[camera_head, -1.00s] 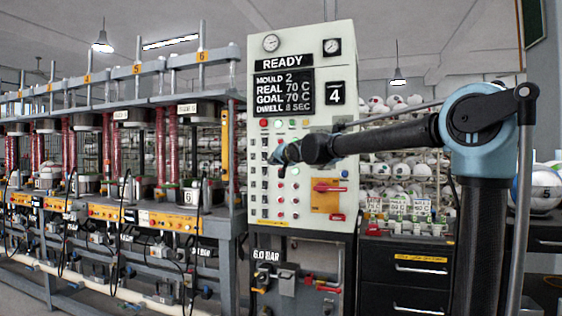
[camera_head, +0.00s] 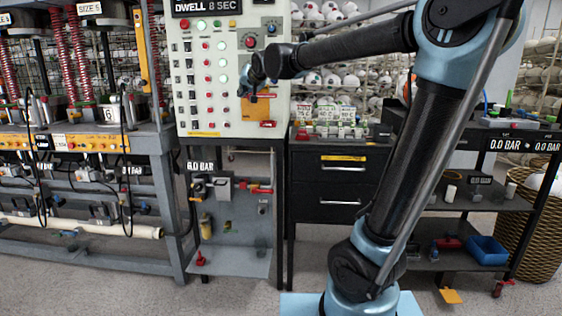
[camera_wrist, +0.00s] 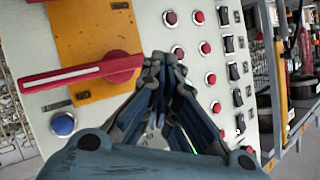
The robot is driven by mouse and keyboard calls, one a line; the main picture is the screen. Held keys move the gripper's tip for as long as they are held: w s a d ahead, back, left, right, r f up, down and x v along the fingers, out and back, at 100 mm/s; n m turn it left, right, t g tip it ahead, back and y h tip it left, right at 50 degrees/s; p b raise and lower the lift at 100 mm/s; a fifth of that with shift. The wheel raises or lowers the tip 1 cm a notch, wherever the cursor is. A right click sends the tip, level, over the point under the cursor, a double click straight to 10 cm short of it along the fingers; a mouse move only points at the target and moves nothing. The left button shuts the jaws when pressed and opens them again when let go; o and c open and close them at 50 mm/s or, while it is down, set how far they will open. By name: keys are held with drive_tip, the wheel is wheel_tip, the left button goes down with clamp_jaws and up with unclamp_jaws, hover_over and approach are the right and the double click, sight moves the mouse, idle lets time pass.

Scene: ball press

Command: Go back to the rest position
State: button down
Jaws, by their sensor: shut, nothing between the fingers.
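My gripper (camera_head: 246,88) is in front of the lower right part of the control panel (camera_head: 187,125). It also shows in the wrist view (camera_wrist: 164,62), where its fingers are shut together with nothing between them. Beside the fingertips in the wrist view is a red lever handle (camera_wrist: 85,72) on an orange plate (camera_wrist: 95,30). Red buttons, black switches and a blue button (camera_wrist: 63,124) surround it. In the head view the gripper partly hides the lever. I cannot tell whether the gripper touches the panel.
The press bench (camera_head: 150,145) stands left of the panel. A black drawer cabinet (camera_head: 335,185) is right of it, below racks of balls (camera_head: 335,90). A shelf cart with a blue bin (camera_head: 487,250) and a wicker basket (camera_head: 535,235) stand at the right. Open floor (camera_head: 230,298) lies in front.

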drive_tip(key=s+d+f+g+h, duration=0.2)
drive_tip(key=s+d+f, duration=0.6)
drive_tip(key=d, duration=0.4)
drive_tip(key=s+d+f+g+h, duration=0.25)
drive_tip(key=s+d+f, duration=0.35)
drive_tip(key=d+f, duration=0.45)
drive_tip(key=s+d+f+g, duration=0.1)
drive_tip(key=s+d+f, duration=0.3)
drive_tip(key=s+f, duration=0.2)
drive_tip(key=s+d+f+g+h, duration=0.1)
drive_tip(key=s+d+f+g, duration=0.1)
drive_tip(key=s+d+f, duration=0.2)
drive_tip(key=s+d+f+g+h, duration=0.1)
drive_tip(key=s+d+f, duration=0.3)
drive_tip(key=s+f, duration=0.5)
drive_tip(key=s+g, duration=0.1)
drive_tip(key=s, duration=0.4)
drive_tip(key=shift+f, duration=0.35)
drive_tip(key=shift+w+d, duration=0.1)
drive_tip(key=shift+w+f, duration=0.2)
drive_tip(key=shift+w, duration=0.25)
